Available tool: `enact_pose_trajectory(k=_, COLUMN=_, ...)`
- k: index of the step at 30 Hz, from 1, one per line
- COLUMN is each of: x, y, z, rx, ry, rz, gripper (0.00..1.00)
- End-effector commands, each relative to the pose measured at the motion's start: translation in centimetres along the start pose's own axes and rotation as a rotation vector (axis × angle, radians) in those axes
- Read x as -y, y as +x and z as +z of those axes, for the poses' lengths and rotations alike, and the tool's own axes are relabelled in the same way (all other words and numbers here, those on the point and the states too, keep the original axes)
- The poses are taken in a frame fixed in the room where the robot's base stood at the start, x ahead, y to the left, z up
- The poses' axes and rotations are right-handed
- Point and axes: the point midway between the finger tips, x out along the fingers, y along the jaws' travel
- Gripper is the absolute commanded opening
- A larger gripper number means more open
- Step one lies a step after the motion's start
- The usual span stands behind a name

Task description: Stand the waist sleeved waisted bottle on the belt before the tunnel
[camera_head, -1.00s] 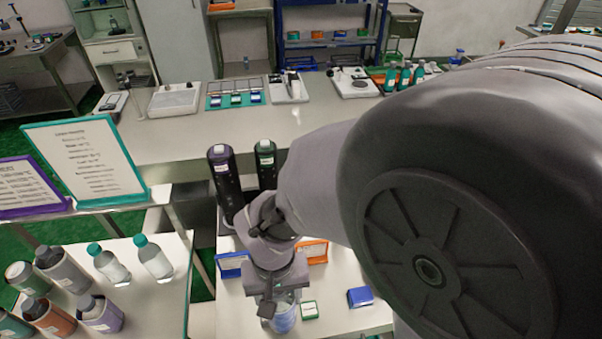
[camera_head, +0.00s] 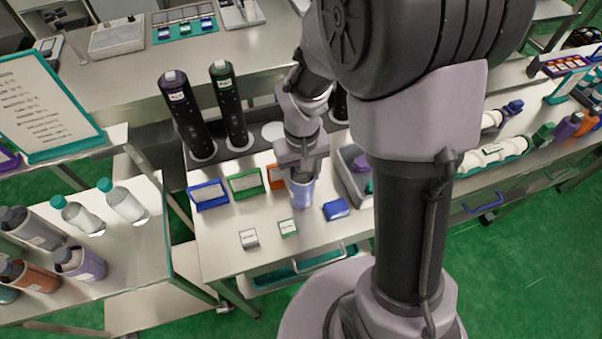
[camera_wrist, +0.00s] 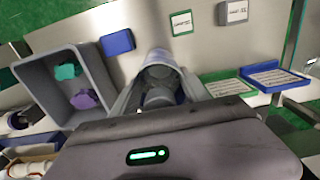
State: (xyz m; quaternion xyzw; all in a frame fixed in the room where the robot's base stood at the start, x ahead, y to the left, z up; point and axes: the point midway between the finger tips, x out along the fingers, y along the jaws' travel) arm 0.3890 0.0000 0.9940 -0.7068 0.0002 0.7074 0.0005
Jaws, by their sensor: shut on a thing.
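My gripper (camera_head: 302,174) points down over the front bench and is shut on a bottle (camera_head: 302,194) with a pale blue-violet sleeve. The bottle is roughly upright; its upper part is hidden by the gripper. I cannot tell whether its base touches the bench. In the wrist view the bottle (camera_wrist: 161,72) sits between the two fingers of my gripper (camera_wrist: 160,90), with a grey rim and a blue patch showing. I cannot make out the belt or the tunnel in either view.
A blue block (camera_head: 336,209) lies close right of the bottle. A grey bin (camera_wrist: 72,88) holds teal and purple pieces. Small cards (camera_head: 288,228) lie in front. Blue and green framed signs (camera_head: 209,195) and tall dark cylinders (camera_head: 188,118) stand behind left. Several bottles (camera_head: 127,201) stand on the left table.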

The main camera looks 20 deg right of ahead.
Motion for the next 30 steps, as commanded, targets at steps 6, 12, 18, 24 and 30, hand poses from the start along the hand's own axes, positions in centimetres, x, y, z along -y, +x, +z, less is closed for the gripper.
enact_pose_trajectory(k=6, x=0.0, y=0.2, z=0.0, rx=0.0, ry=0.0, rz=0.0, gripper=0.0)
enact_pose_trajectory(k=12, x=0.0, y=0.2, z=0.0, rx=0.0, ry=0.0, rz=0.0, gripper=0.75)
enact_pose_trajectory(k=18, x=0.0, y=0.2, z=0.0, rx=0.0, ry=0.0, rz=0.0, gripper=0.75)
enact_pose_trajectory(k=24, x=0.0, y=-2.9, z=-0.1, rx=-0.004, ry=0.0, rz=0.0, gripper=0.75)
enact_pose_trajectory(k=30, x=0.0, y=-8.8, z=-0.1, rx=-0.004, ry=0.0, rz=0.001, gripper=0.75)
